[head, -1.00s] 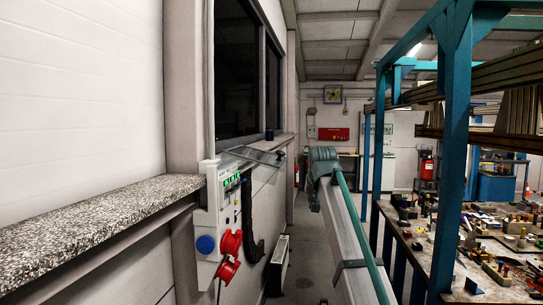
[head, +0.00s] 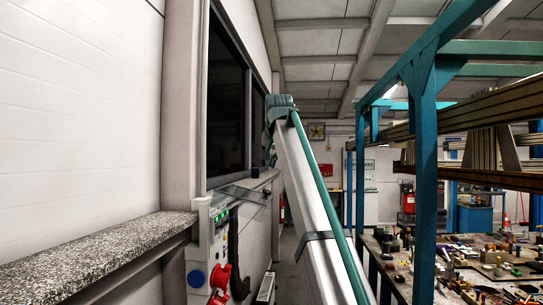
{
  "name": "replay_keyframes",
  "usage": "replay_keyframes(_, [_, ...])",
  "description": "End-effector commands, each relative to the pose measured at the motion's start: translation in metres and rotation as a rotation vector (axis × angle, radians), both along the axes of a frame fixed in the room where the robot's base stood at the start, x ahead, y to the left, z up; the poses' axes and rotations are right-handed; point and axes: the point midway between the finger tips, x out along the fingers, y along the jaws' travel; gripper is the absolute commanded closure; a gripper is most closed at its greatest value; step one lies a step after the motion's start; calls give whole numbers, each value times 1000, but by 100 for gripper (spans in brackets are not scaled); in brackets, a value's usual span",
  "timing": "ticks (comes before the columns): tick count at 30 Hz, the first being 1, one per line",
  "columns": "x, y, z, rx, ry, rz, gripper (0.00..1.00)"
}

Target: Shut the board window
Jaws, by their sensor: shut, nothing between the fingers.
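The board is a white electrical box (head: 200,232) on the wall below the window, left of centre, with green-lit parts, a blue round socket and red sockets. Its board window is a clear flap (head: 246,194) that stands out from the top of the box, open, sloping toward the right. My arm rises from the lower right to a grey-green joint right of the flap, with clear space between them in the picture. My gripper cannot be made out in this view.
A speckled stone ledge (head: 95,255) runs along the left wall. A dark hose (head: 236,262) hangs beside the board. On the right stand a teal rack (head: 424,170) with long bars and a cluttered workbench (head: 470,265). A narrow aisle lies beyond my arm.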

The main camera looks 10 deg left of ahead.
Motion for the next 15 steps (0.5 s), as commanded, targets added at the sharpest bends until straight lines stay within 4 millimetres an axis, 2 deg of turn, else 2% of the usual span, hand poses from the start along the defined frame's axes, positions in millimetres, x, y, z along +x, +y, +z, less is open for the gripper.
replay_keyframes(8, [39,8,-35,-1,2,0,100])
replay_keyframes(15, [38,15,-67,-1,1,1,100])
